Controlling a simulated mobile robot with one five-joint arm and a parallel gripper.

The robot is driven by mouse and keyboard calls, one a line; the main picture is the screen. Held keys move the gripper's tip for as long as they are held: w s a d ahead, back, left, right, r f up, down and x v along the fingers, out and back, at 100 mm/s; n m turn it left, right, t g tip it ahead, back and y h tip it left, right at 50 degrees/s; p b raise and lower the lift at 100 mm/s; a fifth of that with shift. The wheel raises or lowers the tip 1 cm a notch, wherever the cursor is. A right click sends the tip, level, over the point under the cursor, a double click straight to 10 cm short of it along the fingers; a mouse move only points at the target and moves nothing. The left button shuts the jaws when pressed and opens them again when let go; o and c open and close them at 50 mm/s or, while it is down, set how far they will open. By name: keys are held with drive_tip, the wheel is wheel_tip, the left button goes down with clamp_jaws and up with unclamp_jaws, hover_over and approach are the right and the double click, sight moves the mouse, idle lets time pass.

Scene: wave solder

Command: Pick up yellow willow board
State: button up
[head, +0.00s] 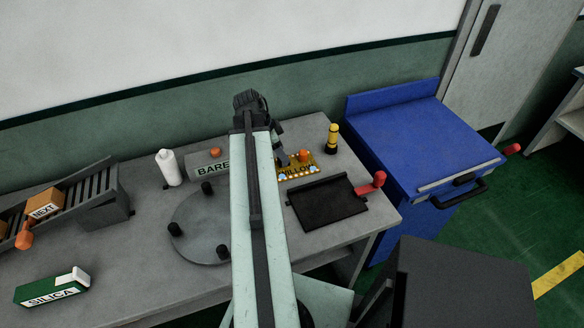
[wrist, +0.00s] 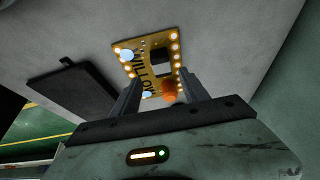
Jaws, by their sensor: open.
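The yellow willow board (head: 297,172) lies on the grey bench, partly hidden behind my arm in the head view. In the wrist view the board (wrist: 148,60) shows its WILLOW lettering, light round spots along its edges and a dark and white block. An orange knob (wrist: 169,91) is at its near end. My gripper (wrist: 158,85) is open, with its two fingers apart at the near end of the board, one on each side of the orange knob. I cannot tell whether the fingers touch the board. In the head view my gripper (head: 283,158) is mostly hidden by my arm.
A black tray (head: 325,203) with a red handle (head: 371,184) lies in front of the board. A yellow-and-black bottle (head: 333,138) stands behind it. A blue cabinet (head: 420,140) adjoins the bench.

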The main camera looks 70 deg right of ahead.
drive_tip(key=b+x, duration=0.1)
drive_tip(key=x, duration=0.1)
drive_tip(key=b+x, duration=0.2)
drive_tip(key=shift+w+f, duration=0.1)
drive_tip(key=shift+w, duration=0.3)
drive_tip(key=shift+s+d+f, duration=0.1)
drive_tip(key=shift+s+f, duration=0.05)
drive_tip(key=shift+f, duration=0.15)
drive_tip(key=shift+r, duration=0.2)
clamp_jaws()
drive_tip(key=shift+r, duration=0.1)
wheel_tip(320, 180, up, 10)
drive_tip(key=p, duration=1)
